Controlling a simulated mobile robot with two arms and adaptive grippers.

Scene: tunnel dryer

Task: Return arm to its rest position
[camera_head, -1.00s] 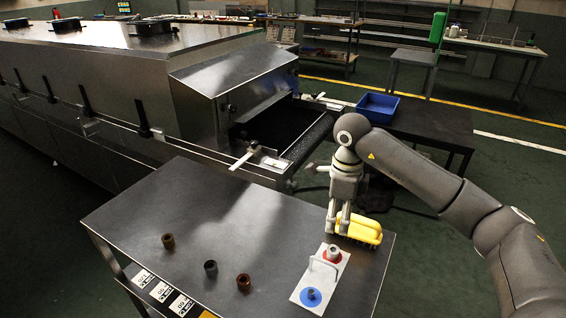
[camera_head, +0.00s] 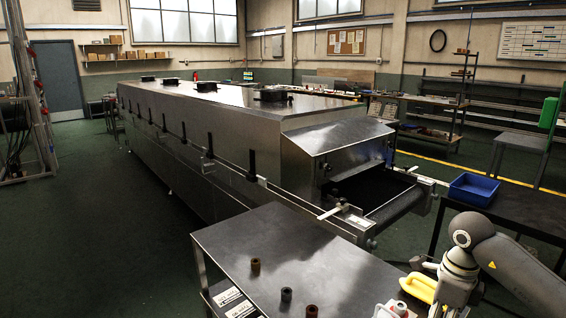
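My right arm comes in from the right edge. Its gripper (camera_head: 453,308) is at the bottom edge, right of a yellow handled thing (camera_head: 418,287) on the metal table (camera_head: 300,240). The gripper's fingertips are cut off or hidden, so I cannot tell whether it is open or touches anything. My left arm and gripper are out of view.
A brown cylinder (camera_head: 255,265), a dark one (camera_head: 286,295) and a reddish one (camera_head: 311,311) stand on the table. A white board (camera_head: 384,313) is partly cut off. The tunnel dryer (camera_head: 230,130) is behind, its belt (camera_head: 397,202) reaching right. A blue bin (camera_head: 473,189) sits on a dark table.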

